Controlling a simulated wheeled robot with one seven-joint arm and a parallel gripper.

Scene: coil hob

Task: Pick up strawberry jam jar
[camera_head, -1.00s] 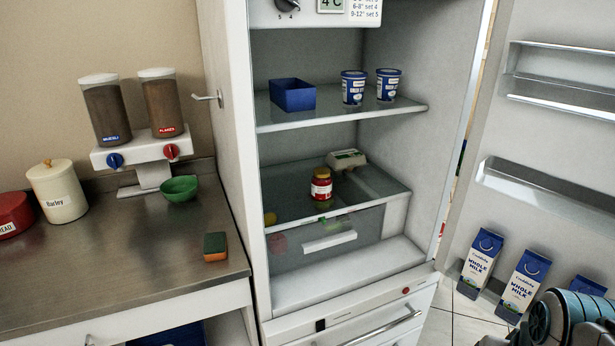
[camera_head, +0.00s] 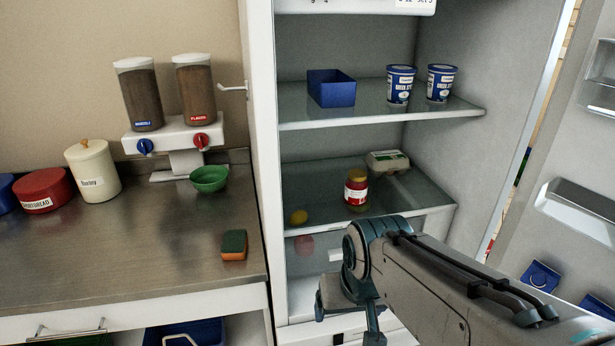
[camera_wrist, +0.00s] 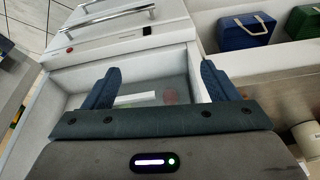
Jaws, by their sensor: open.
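The strawberry jam jar (camera_head: 356,191) has a red body with a pale label and a yellowish lid. It stands upright on the lower glass shelf (camera_head: 410,190) of the open fridge, in front of an egg carton (camera_head: 388,162). My gripper shows in the wrist view (camera_wrist: 160,88) with its two blue fingers spread apart and nothing between them. It is in front of the fridge's lower part. The jar is not seen in the wrist view.
The upper shelf (camera_head: 300,119) holds a blue bin (camera_head: 331,88) and two yogurt tubs (camera_head: 400,85). The fridge door stands open at right. A counter with a sponge (camera_head: 234,245) and green bowl (camera_head: 209,178) is at left.

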